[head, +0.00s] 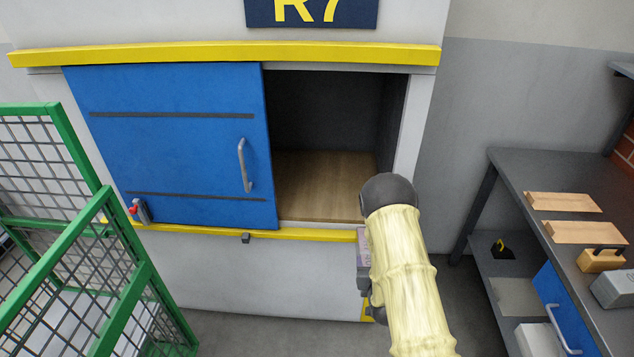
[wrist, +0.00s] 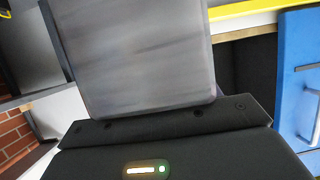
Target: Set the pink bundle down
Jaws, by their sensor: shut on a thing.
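The pink bundle (head: 364,246) shows as a narrow lilac printed edge beside my arm in the head view, and most of it is hidden behind the sleeve. My gripper (head: 363,278) is shut on it, held in front of the right end of the locker's lower yellow edge. In the wrist view a broad grey face (wrist: 140,60) stands close beyond the dark gripper body (wrist: 170,128). The fingertips are hidden.
The R7 locker has a blue sliding door (head: 180,145) across its left part. Its open right part shows a bare wooden floor (head: 318,180). A green mesh cage (head: 75,215) stands at left. A grey workbench (head: 530,185) with wooden blocks stands at right.

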